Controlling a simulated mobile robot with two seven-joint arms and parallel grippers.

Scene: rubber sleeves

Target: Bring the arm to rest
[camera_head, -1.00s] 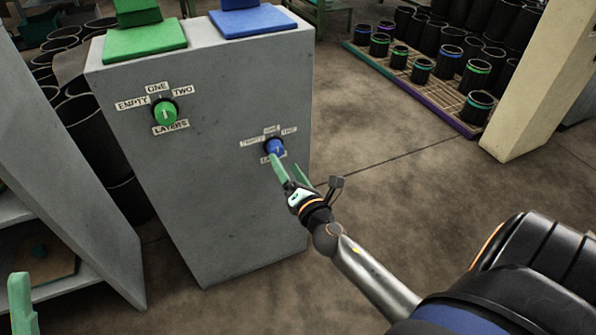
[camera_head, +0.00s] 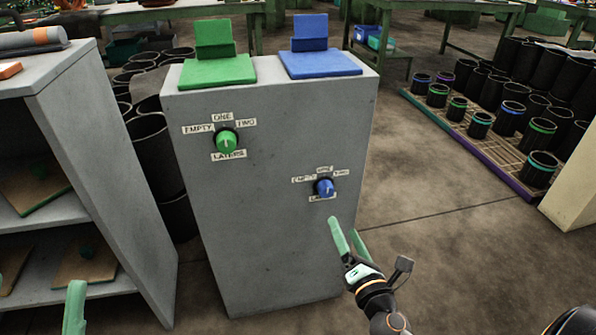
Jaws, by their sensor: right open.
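My right gripper (camera_head: 347,238) is open and empty, in front of the lower right part of the grey cabinet (camera_head: 262,255). Its green fingers point up toward the blue knob (camera_head: 324,187) and stand apart from it. The blue knob sits on the cabinet's front with labels around it. A green knob (camera_head: 227,141) sits further left, among labels reading EMPTY, ONE, TWO and LAYERS. Of my left gripper only a green finger (camera_head: 75,308) shows at the bottom left edge, so its opening cannot be judged.
A green stand (camera_head: 217,71) and a blue stand (camera_head: 319,63) are on the cabinet top. A grey shelf (camera_head: 110,150) stands close on the left. Black sleeves with coloured bands stand on a pallet (camera_head: 470,140) at the right. Floor right of the cabinet is clear.

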